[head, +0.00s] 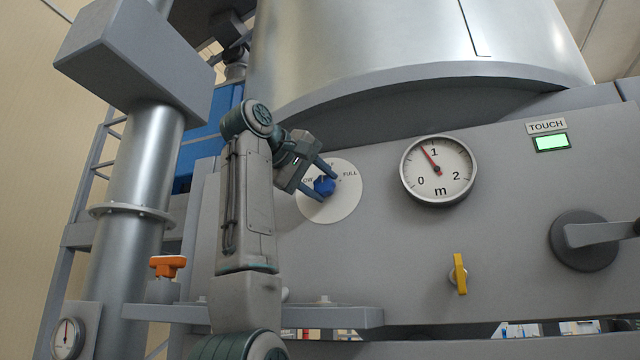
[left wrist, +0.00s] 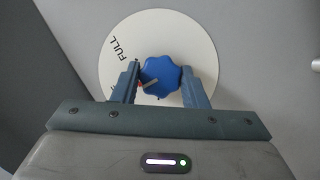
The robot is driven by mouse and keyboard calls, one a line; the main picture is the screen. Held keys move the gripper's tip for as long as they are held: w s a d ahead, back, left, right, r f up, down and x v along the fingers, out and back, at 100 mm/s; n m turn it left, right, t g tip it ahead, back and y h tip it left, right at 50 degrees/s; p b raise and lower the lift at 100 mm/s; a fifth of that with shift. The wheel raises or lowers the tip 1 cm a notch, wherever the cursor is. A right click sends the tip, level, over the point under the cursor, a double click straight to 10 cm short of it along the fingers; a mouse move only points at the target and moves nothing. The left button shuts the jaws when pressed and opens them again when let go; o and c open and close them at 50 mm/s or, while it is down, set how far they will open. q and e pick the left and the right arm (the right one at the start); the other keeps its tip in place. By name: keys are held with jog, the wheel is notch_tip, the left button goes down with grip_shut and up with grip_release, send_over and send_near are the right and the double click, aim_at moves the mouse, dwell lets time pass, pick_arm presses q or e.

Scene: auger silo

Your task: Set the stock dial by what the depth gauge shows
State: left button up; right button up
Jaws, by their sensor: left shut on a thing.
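The stock dial is a blue lobed knob (head: 324,186) on a round white plate (head: 345,208) marked FULL at the right and a partly hidden word ending in OW at the left. My left gripper (head: 325,183) is shut on the knob, one finger on each side. In the left wrist view the knob (left wrist: 160,76) sits between the fingers (left wrist: 162,82), with a red and white pointer mark at its lower left. The depth gauge (head: 439,170) is marked 0, 1, 2 and m; its red needle points just left of 1. My right gripper is not in view.
A lit green TOUCH panel (head: 551,142), a yellow lever (head: 460,274) and a large grey handle (head: 590,238) are on the panel right of the dial. An orange valve handle (head: 167,266) and a small gauge (head: 67,338) are at the left. A grey ledge (head: 345,316) juts out below.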

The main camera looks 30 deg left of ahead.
pick_arm(q)
jog(key=o, duration=1)
jog(key=shift+c, duration=0.2)
jog(key=shift+s, duration=0.1)
jog(key=shift+s+a, duration=0.1)
jog(key=shift+s, duration=0.25)
jog(key=b+v, duration=0.3)
jog(key=v, duration=0.7)
jog(key=shift+r, duration=0.15)
